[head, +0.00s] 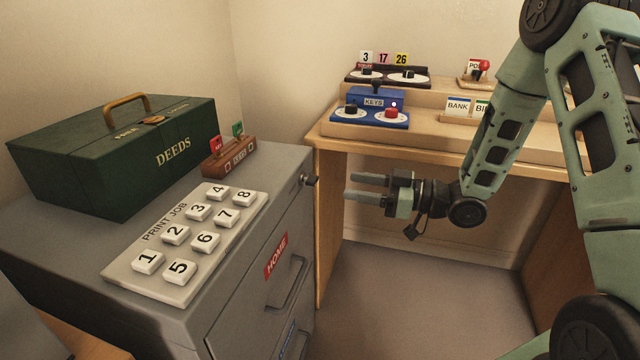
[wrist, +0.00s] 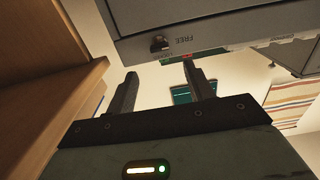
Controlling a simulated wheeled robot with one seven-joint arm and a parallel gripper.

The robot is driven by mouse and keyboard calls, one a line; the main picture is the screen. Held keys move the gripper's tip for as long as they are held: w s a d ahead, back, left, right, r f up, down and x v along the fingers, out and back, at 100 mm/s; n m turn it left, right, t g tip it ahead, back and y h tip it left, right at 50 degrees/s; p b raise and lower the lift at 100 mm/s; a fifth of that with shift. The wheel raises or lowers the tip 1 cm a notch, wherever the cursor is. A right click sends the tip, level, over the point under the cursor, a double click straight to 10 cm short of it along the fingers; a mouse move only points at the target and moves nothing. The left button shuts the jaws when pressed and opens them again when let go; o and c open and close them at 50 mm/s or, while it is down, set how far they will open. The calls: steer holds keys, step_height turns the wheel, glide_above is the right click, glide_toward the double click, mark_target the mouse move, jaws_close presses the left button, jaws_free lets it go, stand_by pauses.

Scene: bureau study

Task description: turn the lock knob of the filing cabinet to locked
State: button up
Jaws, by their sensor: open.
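The grey filing cabinet (head: 283,205) stands at the left, with its small dark lock knob (head: 309,181) near the top of its front face. My gripper (head: 348,187) is open and empty, in front of the knob and apart from it, fingers pointing at the cabinet. In the wrist view the lock knob (wrist: 159,44) shows just beyond and between the fingertips of my gripper (wrist: 159,69). An upside-down FREE label (wrist: 184,41) is beside the knob; another small label close by is hard to read. Which way the knob points is unclear.
On the cabinet are a green DEEDS box (head: 120,155), a PRINT JOB key panel (head: 188,240) and a small brown switch block (head: 229,157). A wooden desk (head: 410,150) with a blue KEYS box (head: 370,109) stands behind my gripper. Floor between them is clear.

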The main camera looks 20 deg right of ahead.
mark_target(317, 180)
steer(key=b+x, duration=0.1)
steer(key=x, duration=0.7)
steer(key=shift+w+a, duration=0.25)
steer(key=shift+a, duration=0.05)
steer(key=c, duration=1)
